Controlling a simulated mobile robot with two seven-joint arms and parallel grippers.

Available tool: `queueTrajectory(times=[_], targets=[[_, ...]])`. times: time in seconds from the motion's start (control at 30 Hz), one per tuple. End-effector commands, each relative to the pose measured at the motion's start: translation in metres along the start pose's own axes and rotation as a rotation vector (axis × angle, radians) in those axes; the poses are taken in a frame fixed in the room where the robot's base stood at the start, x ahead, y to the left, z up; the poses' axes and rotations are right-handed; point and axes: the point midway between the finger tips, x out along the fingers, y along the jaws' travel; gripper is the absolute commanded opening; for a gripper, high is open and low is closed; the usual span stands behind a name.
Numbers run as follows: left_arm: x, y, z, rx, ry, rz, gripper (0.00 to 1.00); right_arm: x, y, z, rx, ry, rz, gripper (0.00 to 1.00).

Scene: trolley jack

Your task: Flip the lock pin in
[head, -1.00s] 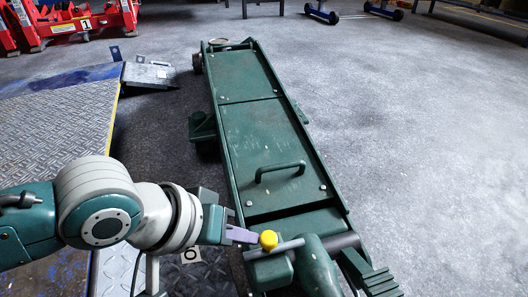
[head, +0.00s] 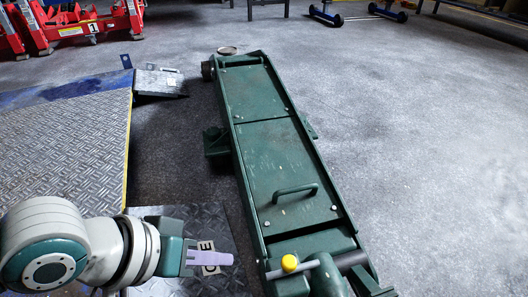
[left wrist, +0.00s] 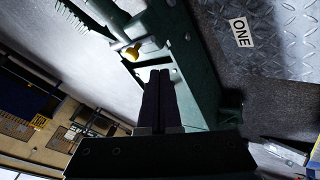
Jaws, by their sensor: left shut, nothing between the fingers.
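The green trolley jack (head: 272,150) lies lengthwise on the floor, with a handle loop on its top plate. The lock pin with a yellow knob (head: 290,263) is at the jack's near end, beside the green handle socket (head: 328,274). My left gripper (head: 230,259) is shut and empty, left of the yellow knob with a clear gap between them. In the left wrist view the shut fingers (left wrist: 158,75) point towards the jack, and the yellow knob (left wrist: 132,52) shows just beyond and left of their tips. My right gripper is not in view.
A diamond-plate platform (head: 65,140) with a yellow edge stands to the left. A red jack (head: 75,22) stands at the back left. Blue-wheeled stands (head: 327,16) are at the back. The grey floor right of the jack is clear.

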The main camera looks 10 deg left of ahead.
Motion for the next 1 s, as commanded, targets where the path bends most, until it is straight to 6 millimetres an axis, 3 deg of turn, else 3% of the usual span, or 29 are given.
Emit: queueTrajectory(times=[0.03, 0.2, 0.77, 0.87, 1.0], targets=[[-0.014, 0.002, -0.002, 0.000, -0.002, -0.003, 0.00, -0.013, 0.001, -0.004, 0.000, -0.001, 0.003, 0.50], [-0.027, 0.000, -0.001, 0.000, -0.001, -0.002, 0.00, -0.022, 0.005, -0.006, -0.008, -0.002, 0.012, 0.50], [-0.030, 0.001, 0.000, 0.001, -0.001, -0.001, 0.00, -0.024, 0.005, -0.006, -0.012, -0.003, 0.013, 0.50], [-0.045, 0.013, -0.005, 0.012, -0.006, 0.003, 0.00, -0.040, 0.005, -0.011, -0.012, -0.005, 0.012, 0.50], [-0.092, 0.053, -0.021, 0.058, -0.021, 0.012, 0.00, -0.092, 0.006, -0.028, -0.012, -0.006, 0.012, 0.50]])
